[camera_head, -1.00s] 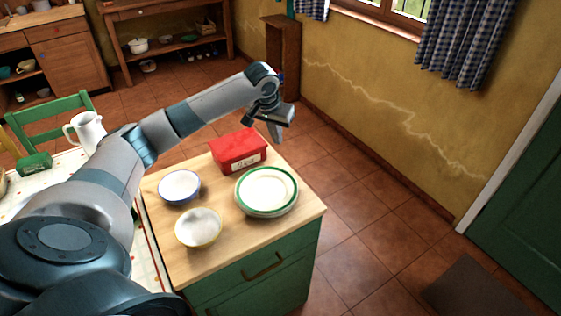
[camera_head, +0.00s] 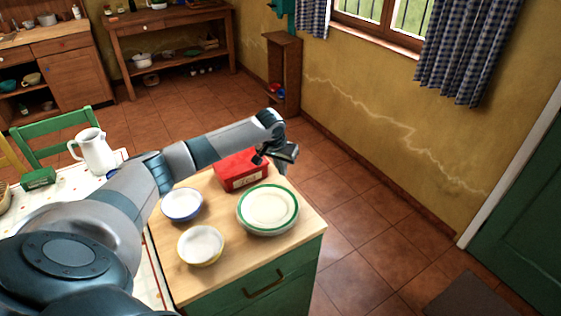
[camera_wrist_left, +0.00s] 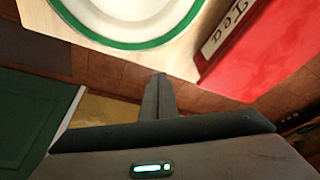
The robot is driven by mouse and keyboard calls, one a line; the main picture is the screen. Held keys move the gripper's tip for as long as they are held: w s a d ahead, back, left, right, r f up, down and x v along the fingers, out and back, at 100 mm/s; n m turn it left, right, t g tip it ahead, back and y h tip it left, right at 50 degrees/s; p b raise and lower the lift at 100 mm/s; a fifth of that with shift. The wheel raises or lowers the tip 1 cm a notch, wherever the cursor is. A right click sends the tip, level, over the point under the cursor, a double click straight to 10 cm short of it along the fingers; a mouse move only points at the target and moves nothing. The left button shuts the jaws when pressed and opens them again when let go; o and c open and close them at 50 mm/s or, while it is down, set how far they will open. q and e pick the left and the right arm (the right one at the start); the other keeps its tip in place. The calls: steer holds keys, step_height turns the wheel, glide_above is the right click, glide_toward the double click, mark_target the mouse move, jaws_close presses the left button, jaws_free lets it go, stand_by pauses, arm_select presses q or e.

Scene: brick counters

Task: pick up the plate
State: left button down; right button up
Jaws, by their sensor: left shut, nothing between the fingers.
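The plate (camera_head: 268,207) is white with a green rim and lies on top of a small stack of plates on the wooden-topped green cabinet. It also shows at the top of the left wrist view (camera_wrist_left: 130,22), cut off by the frame. My left gripper (camera_head: 283,172) is shut and empty. It hangs above and behind the plate, near the far edge of the counter, to the right of the red box. In the left wrist view its closed fingers (camera_wrist_left: 160,90) point toward the counter's edge, apart from the plate. My right gripper is not in view.
A red box (camera_head: 236,174) stands just left of my gripper. A blue-rimmed bowl (camera_head: 182,204) and a yellow bowl (camera_head: 200,245) stand left of the plate. A white pitcher (camera_head: 95,152) is on the table at left.

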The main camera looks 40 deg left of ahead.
arm_select(q)
steer(key=shift+w+f, duration=0.15)
steer(key=shift+f, duration=0.35)
steer(key=shift+s+p, duration=0.3)
steer(key=shift+p, duration=0.1)
steer(key=shift+s+d+p, duration=0.1)
steer(key=shift+s+p, duration=0.3)
steer(key=shift+s, duration=0.4)
steer(key=shift+s+d+p, duration=0.1)
steer(key=shift+s+p, duration=0.25)
steer(key=shift+s, duration=0.35)
steer(key=shift+s+d, duration=0.1)
steer(key=shift+s, duration=0.05)
steer(key=shift+f, duration=0.1)
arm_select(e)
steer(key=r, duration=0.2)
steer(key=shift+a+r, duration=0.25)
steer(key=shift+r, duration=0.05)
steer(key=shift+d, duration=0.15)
